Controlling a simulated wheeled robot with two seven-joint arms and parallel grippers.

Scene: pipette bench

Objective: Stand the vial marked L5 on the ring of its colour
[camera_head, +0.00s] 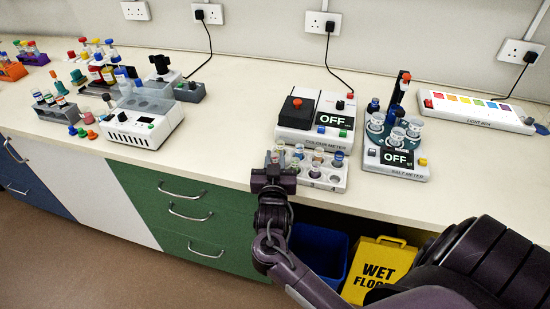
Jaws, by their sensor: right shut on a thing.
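My right gripper (272,168) is at the bench's front edge, at the left end of a white rack (330,185) of vials. It is shut on a small vial (271,156), mostly hidden by the fingers; its label cannot be read. Several capped vials (318,157) stand in the rack, one with a blue top (338,157). I cannot make out which vial is marked L5. My left gripper is out of view.
A colour meter (297,136) and a salt meter (404,172), both reading OFF, stand behind and right of the rack. A light box (475,112) is at the far right. A white device (143,128) stands at left. Bare bench (225,130) lies between.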

